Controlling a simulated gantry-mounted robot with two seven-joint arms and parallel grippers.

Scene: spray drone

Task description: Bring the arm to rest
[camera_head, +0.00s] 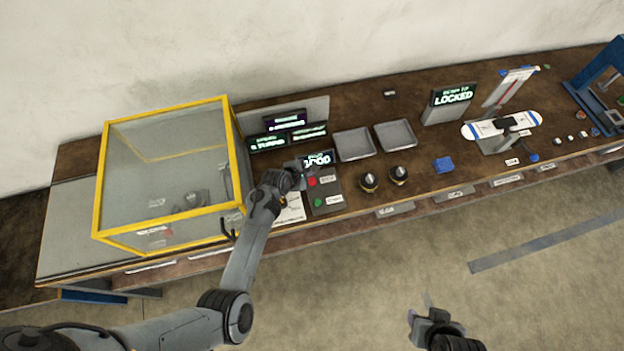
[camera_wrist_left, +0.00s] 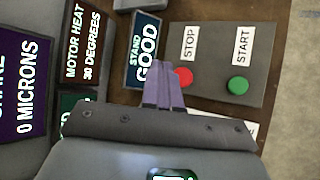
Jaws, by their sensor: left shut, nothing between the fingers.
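My left arm reaches in from the left in the head view. Its gripper (camera_head: 302,171) is over the bench at the control box (camera_head: 328,202). In the left wrist view the left gripper (camera_wrist_left: 164,68) is shut and empty, its fingertips beside the red STOP button (camera_wrist_left: 183,77). I cannot tell whether they touch it. The green START button (camera_wrist_left: 238,85) is clear to the right of the fingers. A small screen (camera_wrist_left: 145,47) reads "STAND GOOD". My right gripper (camera_head: 424,308) hangs low in front of the bench, over the floor; its fingers are too small to read.
A yellow-framed clear enclosure (camera_head: 165,108) stands left of my left gripper. Small screens (camera_head: 285,119) stand behind it. Two grey trays (camera_head: 353,144), two dark round parts (camera_head: 369,182) and a "LOCKED" display (camera_head: 452,97) are to the right. The floor (camera_head: 560,290) in front is open.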

